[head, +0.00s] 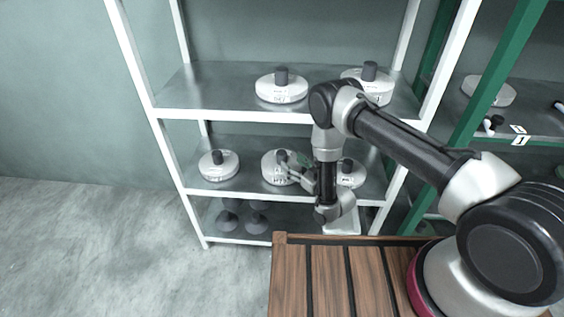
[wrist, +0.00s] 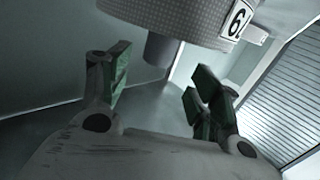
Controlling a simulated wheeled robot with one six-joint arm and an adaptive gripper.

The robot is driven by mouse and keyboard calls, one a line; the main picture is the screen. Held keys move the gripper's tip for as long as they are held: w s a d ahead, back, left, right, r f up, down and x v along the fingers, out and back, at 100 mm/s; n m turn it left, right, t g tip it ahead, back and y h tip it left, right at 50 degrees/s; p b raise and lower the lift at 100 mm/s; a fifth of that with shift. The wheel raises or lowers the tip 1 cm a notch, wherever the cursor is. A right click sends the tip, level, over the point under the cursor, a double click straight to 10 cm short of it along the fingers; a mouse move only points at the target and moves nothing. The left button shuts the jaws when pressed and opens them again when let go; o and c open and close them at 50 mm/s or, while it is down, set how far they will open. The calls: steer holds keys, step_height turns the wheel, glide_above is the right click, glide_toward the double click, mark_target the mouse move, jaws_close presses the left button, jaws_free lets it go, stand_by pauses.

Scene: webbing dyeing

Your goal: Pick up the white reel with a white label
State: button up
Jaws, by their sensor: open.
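Several white reels with grey hubs and white labels stand on the shelves, so I cannot tell which one the task means. In the head view, my gripper (head: 297,165) is at the middle reel (head: 272,168) of the middle shelf, partly in front of its right side. In the wrist view, my gripper (wrist: 158,78) is open and empty. A reel (wrist: 180,15) with a black-marked white label (wrist: 236,19) fills the top edge, seen upside down. Its grey hub (wrist: 162,48) shows between and beyond the two green-padded fingers. Contact is not visible.
On the middle shelf (head: 243,190), a left reel (head: 219,164) and a right reel (head: 350,173) flank the middle one. Two reels (head: 281,88) (head: 369,86) stand on the shelf above. Dark cones (head: 228,220) sit below. A wooden-slatted surface (head: 326,280) lies in front.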

mark_target(285, 156)
steer(key=x, duration=0.7)
steer(key=shift+w, duration=0.35)
steer(key=shift+c, duration=0.5)
jaws_close()
steer(key=shift+r, duration=0.1)
